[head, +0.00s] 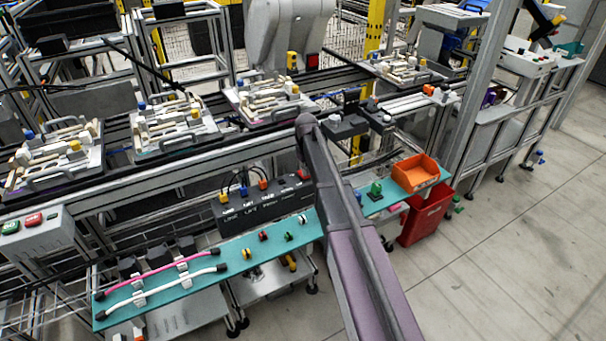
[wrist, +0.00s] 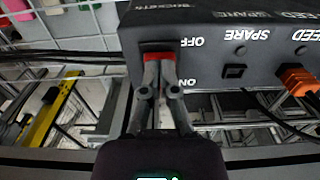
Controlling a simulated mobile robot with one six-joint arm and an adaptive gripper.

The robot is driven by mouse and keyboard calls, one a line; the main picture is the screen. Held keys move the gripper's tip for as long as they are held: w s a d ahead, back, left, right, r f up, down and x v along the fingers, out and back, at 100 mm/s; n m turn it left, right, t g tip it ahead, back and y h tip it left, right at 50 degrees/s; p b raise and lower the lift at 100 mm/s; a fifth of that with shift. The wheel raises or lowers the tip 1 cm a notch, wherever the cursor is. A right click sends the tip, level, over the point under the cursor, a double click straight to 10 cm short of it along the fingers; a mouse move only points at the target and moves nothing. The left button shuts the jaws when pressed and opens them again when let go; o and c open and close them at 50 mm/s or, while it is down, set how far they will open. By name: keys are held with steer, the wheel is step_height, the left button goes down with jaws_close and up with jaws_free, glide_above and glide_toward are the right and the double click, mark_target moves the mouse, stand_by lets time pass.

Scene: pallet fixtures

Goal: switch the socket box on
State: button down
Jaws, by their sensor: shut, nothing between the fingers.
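The black socket box (head: 265,208) stands at the back edge of the teal shelf in the head view, with blue, yellow and orange plugs on it. In the wrist view its dark face (wrist: 215,65) fills the upper right, with lettering upside down. A red switch (wrist: 158,56) shows beside the OFF and ON labels, near the OFF end. My gripper (wrist: 160,68) is shut and empty, its fingertips right at the switch and partly covering it. I cannot tell if they touch it or which way it is tipped. In the head view my arm hides the gripper.
The teal shelf (head: 180,287) carries pink and white cables and small coloured knobs. An orange bin (head: 415,172) and a red bin (head: 427,213) are at the right. An orange plug (wrist: 298,80) with a cable sits right of the switch.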

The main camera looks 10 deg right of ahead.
steer(key=shift+f, duration=0.25)
steer(key=shift+r, duration=0.1)
steer(key=shift+r+p, duration=3.35)
steer(key=shift+r, duration=0.1)
steer(key=s+r+m+p, duration=0.1)
steer(key=s+r+p, duration=0.2)
steer(key=s, duration=1.1)
steer(key=s+r+m+p, duration=0.2)
steer(key=s+r+p, duration=0.2)
steer(key=s, duration=1.1)
steer(key=shift+m, duration=0.3)
steer(key=shift+a, duration=0.1)
